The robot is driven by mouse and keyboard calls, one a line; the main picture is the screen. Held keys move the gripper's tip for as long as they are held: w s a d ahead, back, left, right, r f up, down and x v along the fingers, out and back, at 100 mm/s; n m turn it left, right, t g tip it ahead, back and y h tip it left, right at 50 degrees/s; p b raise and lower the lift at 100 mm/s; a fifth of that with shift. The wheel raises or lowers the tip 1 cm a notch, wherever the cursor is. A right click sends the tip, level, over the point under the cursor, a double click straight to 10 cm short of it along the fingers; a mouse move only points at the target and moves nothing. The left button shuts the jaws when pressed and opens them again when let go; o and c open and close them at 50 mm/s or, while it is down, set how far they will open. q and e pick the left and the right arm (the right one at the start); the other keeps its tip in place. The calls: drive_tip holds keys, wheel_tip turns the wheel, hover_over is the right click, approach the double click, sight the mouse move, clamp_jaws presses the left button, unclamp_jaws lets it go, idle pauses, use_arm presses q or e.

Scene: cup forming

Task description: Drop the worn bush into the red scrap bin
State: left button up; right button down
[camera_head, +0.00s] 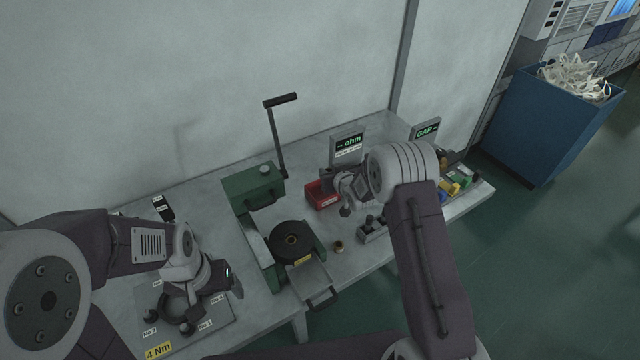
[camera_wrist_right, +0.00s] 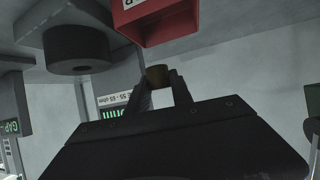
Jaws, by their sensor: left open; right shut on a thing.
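The red scrap bin (camera_head: 318,196) stands on the bench beside the green press, partly hidden by my right gripper. Its red wall also shows, upside down, at the top of the right wrist view (camera_wrist_right: 155,28). My right gripper (camera_wrist_right: 160,82) is shut on a small brown bush (camera_wrist_right: 158,74), gripped between the fingertips close to the bin's rim. In the head view my right gripper (camera_head: 328,178) is over or just behind the bin; the held bush cannot be made out there. My left gripper (camera_head: 212,308) is open over the plate at the bench's left end.
The green press (camera_head: 255,190) with its raised lever stands left of the bin. A brass bush (camera_head: 338,247) lies on the bench near the drawer handle. A grey block (camera_head: 373,236), an ohm display (camera_head: 347,146) and coloured parts (camera_head: 452,188) are to the right.

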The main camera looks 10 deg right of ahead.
drive_tip(key=shift+s+a+r, duration=0.2)
drive_tip(key=shift+s+r, duration=0.05)
drive_tip(key=shift+r, duration=0.05)
wheel_tip(320, 180, down, 6)
drive_tip(key=b, duration=0.4)
drive_tip(key=shift+w+f, duration=0.1)
drive_tip(key=shift+f, duration=0.05)
drive_tip(key=shift+d, duration=0.1)
drive_tip(key=c, duration=1.1)
unclamp_jaws()
drive_tip(key=shift+o, duration=0.2)
drive_tip(key=shift+s+d+r, duration=0.1)
drive_tip(key=shift+s+r, duration=0.3)
drive_tip(key=shift+s, duration=0.05)
drive_tip(key=v, duration=0.8)
